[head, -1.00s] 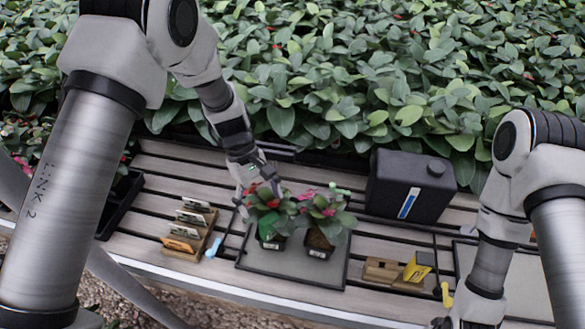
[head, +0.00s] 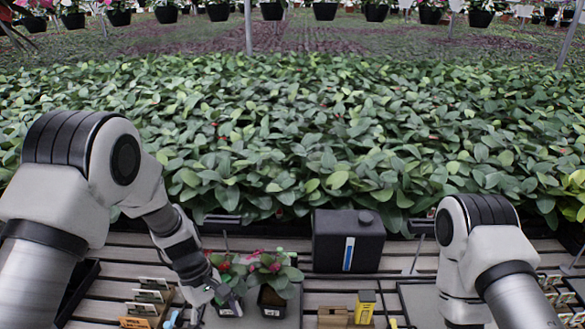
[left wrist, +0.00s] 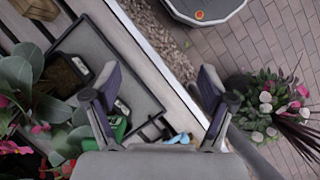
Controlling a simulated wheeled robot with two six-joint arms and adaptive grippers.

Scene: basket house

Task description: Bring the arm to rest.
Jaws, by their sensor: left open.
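My left gripper (head: 205,294) is beside the potted plant with red flowers (head: 226,268), at its left side in the head view. In the left wrist view the left gripper (left wrist: 158,90) has its two fingers spread wide with nothing between them. Below the fingers lie the tray edge, the bench edge and the gravel. My right arm (head: 475,250) shows at the right of the head view, but its gripper is out of the frame or hidden.
A pink-flowered pot (head: 272,302) stands on the dark tray (left wrist: 140,72). A black canister (head: 347,242) stands behind. A label rack (head: 147,303) is at the left. A yellow box (head: 365,307) stands right of the pots. Dense foliage (head: 300,140) fills the back.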

